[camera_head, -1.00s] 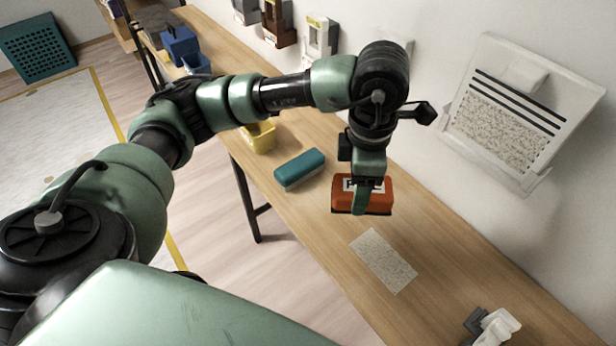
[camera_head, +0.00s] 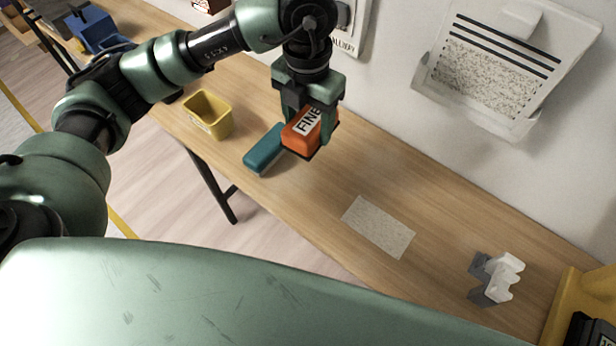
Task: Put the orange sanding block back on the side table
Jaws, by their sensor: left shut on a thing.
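The orange sanding block (camera_head: 301,134), with a white label reading "FINE", is held in my left gripper (camera_head: 309,122). The gripper points down and is shut on the block, with a finger on either side. The block appears to be above the wooden side table (camera_head: 440,215); how high I cannot tell. It partly covers a teal block (camera_head: 264,150) that lies on the table just to its left. My right gripper is out of view.
A speckled sheet (camera_head: 379,226) lies flat on the table. A yellow bin (camera_head: 208,114) stands to the left, and a grey and white holder (camera_head: 495,278) to the right. A white wall rack (camera_head: 490,65) hangs behind. Bare wood lies between sheet and holder.

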